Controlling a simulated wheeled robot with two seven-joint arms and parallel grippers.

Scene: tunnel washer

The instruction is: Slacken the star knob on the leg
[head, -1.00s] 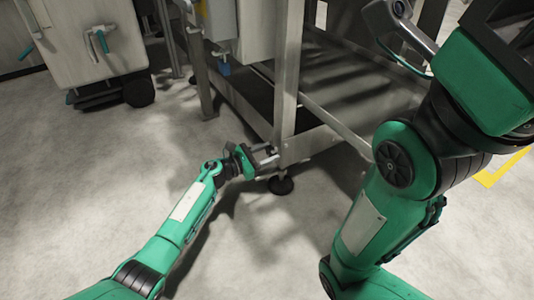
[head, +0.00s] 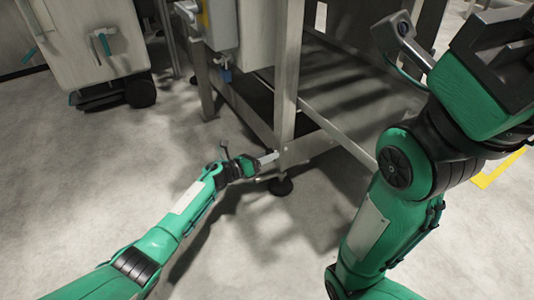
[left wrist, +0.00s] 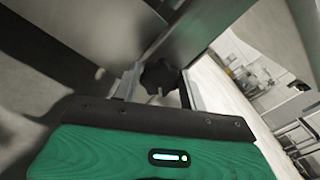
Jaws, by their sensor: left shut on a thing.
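The leg (head: 288,80) is a pale metal post of the machine frame, with a round dark foot (head: 281,187) on the floor. The star knob (left wrist: 160,75) is black and lobed, low on the leg. It shows in the left wrist view between my fingers, and it is hidden in the head view. My left gripper (head: 270,158) reaches the leg from the left, just above the foot. It is shut on the star knob, one finger at either side (left wrist: 161,88). My right arm stands folded at the right, away from the leg; its jaws cannot be made out.
A low frame rail (head: 320,142) runs right from the leg. A grey box (head: 222,25) hangs on the frame above. A wheeled cabinet (head: 95,45) stands at the back left. The floor (head: 90,170) left of the leg is clear.

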